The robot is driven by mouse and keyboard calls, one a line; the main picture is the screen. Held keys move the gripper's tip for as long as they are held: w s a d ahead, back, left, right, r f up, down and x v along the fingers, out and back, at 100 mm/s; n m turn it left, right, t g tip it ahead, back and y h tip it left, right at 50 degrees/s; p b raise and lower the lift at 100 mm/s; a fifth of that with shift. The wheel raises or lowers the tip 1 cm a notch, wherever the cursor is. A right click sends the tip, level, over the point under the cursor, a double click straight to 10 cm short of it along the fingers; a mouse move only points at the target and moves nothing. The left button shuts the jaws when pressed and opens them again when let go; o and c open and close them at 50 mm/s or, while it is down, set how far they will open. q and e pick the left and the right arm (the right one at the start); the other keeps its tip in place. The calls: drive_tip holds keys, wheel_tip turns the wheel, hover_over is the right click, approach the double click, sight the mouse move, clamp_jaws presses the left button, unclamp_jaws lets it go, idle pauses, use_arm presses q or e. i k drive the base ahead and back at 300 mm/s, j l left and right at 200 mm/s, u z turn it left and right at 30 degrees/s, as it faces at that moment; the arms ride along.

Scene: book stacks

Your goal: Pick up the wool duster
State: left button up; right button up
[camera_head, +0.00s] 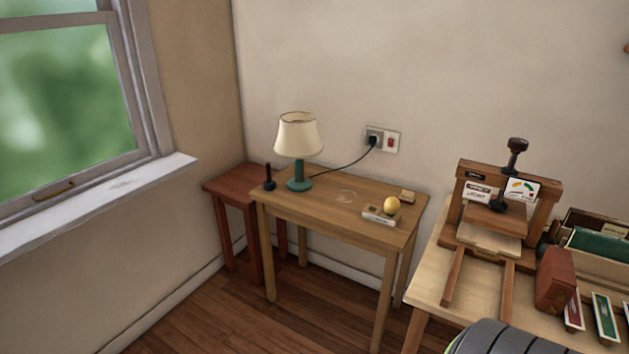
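I cannot plainly make out a wool duster in the head view. A small dark upright object (269,178) with a thin stem and wider base stands by the lamp, at the left end of the wooden table (330,208). A round yellow object (391,205) sits at the table's right side, by a small pale labelled block (380,217). I cannot tell whether either of these is the duster. Neither of my grippers shows.
A cream-shaded lamp (297,135) with a green base has its cord (345,165) running to a wall socket (382,139). A reddish side table (228,185) stands behind. The right workbench (428,285) holds a wooden press (497,205), books and boxes. Floor (235,315) is clear at front left.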

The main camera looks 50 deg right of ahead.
sight(269, 185)
drive_tip(key=z, duration=1.2)
